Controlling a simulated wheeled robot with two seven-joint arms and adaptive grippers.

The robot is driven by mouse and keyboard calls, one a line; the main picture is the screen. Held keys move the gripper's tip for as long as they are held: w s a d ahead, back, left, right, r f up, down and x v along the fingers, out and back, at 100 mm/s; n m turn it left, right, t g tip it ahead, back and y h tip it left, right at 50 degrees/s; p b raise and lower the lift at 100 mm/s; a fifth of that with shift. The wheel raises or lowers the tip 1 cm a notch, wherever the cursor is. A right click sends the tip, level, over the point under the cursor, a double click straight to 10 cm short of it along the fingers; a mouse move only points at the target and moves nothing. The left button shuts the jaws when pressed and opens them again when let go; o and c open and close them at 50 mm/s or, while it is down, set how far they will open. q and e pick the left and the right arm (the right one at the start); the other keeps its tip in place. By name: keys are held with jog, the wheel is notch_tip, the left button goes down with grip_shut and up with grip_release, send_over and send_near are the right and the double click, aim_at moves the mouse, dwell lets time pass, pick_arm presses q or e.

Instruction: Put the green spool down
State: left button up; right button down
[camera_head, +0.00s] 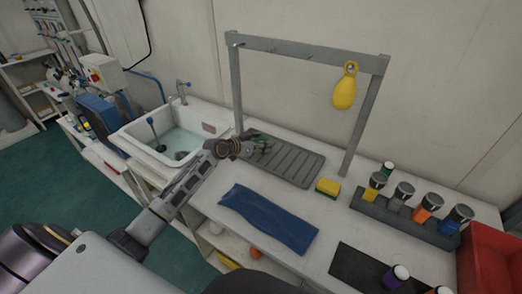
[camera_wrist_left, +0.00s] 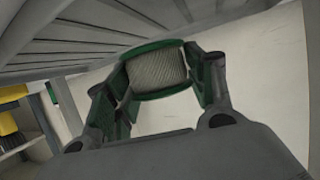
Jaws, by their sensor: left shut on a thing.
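The green spool (camera_wrist_left: 157,72) has green rims and a pale wound core. In the left wrist view it sits between the two fingers of my left gripper (camera_wrist_left: 150,88), which is shut on it. In the head view my left gripper (camera_head: 250,144) is over the left end of the grey ribbed tray (camera_head: 300,163), beside the sink. Only a little dark green of the spool shows there, the rest hidden by the gripper. I cannot tell whether the spool touches the tray. My right gripper is not in view.
A white sink (camera_head: 150,160) lies left of the tray.

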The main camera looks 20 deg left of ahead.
pick_arm(q)
jog(key=shift+f, duration=1.8)
jog(key=shift+f, duration=0.15)
jog(key=o, duration=1)
jog(key=shift+o, duration=0.3)
jog(key=shift+r, duration=0.2)
